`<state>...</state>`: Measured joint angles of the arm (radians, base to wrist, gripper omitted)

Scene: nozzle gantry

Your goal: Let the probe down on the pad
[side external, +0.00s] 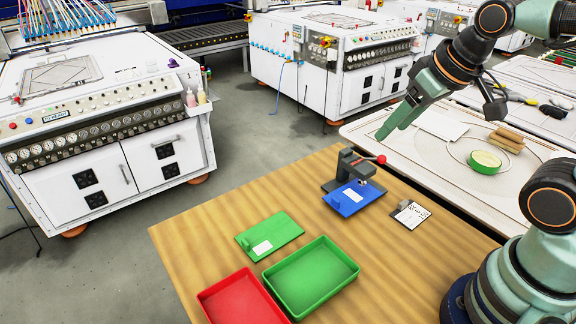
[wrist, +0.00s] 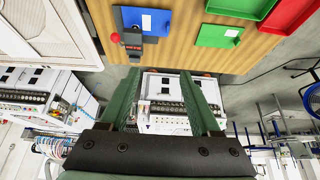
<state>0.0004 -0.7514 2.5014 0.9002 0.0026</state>
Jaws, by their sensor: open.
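A dark grey stand (side external: 345,170) with a lever ending in a red ball knob (side external: 381,159) is at the back of the wooden table. A blue plate (side external: 351,200) with a white label lies at its foot, apparently the pad side. The probe tip is too small to tell whether it touches. In the wrist view the red knob (wrist: 114,37), stand (wrist: 133,50) and blue plate (wrist: 129,17) show at the top. My gripper (side external: 382,134) is open and empty, above and right of the stand; its two green fingers (wrist: 160,72) are apart in the wrist view.
A green plate (side external: 284,226) with a white label, a green tray (side external: 314,270) and a red tray (side external: 238,300) are at the table's front. A small black-and-white card (side external: 411,214) lies right of the blue plate. The wood between is clear. White machines (side external: 100,120) stand behind.

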